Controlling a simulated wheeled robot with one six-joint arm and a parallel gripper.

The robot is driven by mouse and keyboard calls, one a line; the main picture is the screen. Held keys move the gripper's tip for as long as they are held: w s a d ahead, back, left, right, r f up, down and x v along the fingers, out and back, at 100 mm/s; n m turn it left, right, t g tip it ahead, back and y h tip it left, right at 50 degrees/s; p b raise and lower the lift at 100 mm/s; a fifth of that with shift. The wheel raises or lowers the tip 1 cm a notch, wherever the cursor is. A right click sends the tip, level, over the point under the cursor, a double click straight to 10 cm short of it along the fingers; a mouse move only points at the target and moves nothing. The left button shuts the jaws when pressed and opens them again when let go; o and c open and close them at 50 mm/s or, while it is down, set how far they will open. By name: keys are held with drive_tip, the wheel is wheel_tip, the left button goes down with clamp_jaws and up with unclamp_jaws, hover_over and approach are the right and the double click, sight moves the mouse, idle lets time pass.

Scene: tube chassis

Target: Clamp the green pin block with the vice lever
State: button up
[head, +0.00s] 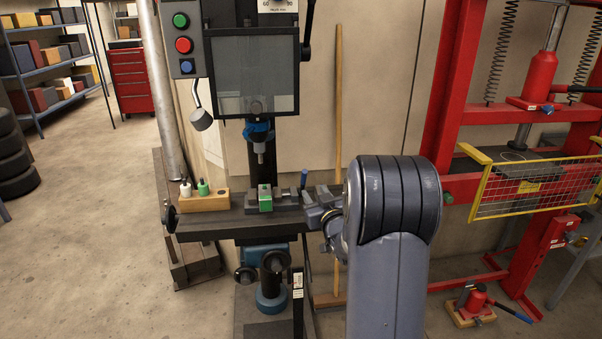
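The green pin block (265,200) sits upright between the grey jaws of the vice (283,200) on the drill press table. I cannot tell whether the jaws touch it. The vice lever, with a blue grip (304,179), stands up at the right end of the vice. My gripper (316,205) is just right of the vice, close to the lever. My own arm hides part of the gripper, and its fingers are too small to tell whether they are open or shut or touch the lever.
The drill chuck (260,150) hangs above the block. A wooden holder (204,201) with a white and a green-topped piece stands left of the vice. The clear guard (255,75) is above. A red press (455,100) with a yellow mesh guard (530,185) stands at right.

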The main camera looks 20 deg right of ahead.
sight(305, 179)
drive_tip(key=w, duration=0.3)
drive_tip(key=w+p, duration=0.1)
drive_tip(key=w, duration=0.2)
drive_tip(key=w+d, duration=0.1)
drive_tip(key=w, duration=0.3)
clamp_jaws()
idle(0.5)
